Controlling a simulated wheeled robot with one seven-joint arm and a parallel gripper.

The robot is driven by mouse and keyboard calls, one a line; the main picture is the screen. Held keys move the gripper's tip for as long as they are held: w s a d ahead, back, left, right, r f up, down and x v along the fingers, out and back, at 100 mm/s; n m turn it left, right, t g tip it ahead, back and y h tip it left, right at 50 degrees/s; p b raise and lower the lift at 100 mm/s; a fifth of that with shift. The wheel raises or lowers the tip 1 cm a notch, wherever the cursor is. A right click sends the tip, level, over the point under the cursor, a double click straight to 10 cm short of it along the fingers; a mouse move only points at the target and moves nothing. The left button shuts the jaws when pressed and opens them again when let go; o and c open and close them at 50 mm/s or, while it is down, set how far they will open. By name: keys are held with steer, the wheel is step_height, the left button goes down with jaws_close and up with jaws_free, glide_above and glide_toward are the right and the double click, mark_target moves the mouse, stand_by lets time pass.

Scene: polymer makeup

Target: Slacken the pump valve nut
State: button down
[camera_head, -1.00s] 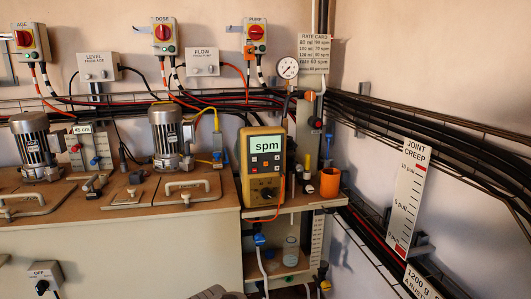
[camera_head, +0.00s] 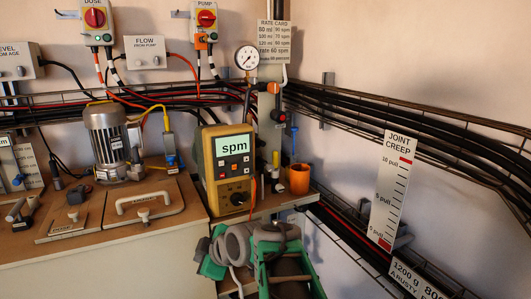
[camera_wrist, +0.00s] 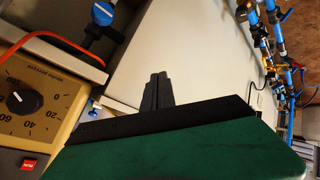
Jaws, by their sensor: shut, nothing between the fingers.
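The yellow pump (camera_head: 228,168) with a green "spm" screen stands on the bench's right end. In the wrist view its face (camera_wrist: 38,97) with a black dial fills the left side. A blue fitting with a black part (camera_wrist: 102,14) shows at the top left of the wrist view. I cannot tell whether it carries the valve nut. My gripper (camera_wrist: 157,92) is shut and empty, its dark fingers together, to the right of the pump face and apart from the blue fitting. In the head view my grey and green arm covers the area below the pump, and my fingertips are not distinguishable.
An orange cup (camera_head: 299,179) stands on the small shelf right of the pump. An orange cable (camera_wrist: 55,45) crosses beside the pump face. Blue pipework (camera_wrist: 275,60) runs along the right of the wrist view. A motor (camera_head: 108,140) stands left of the pump.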

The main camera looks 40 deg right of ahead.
steer(key=s+d+r+n+t+h, duration=0.2)
steer(key=s+d+r+n+t, duration=0.15)
steer(key=d+r, duration=0.7)
steer(key=s+d+r+n+t+h, duration=0.3)
steer(key=d+r+n+t, duration=0.2)
steer(key=d+r, duration=0.55)
steer(key=f+x, duration=0.1)
steer(key=x, duration=0.9)
steer(key=shift+w+r+p, duration=0.15)
steer(key=shift+p, duration=0.2)
steer(key=shift+d+b, duration=0.15)
steer(key=shift+b, duration=0.35)
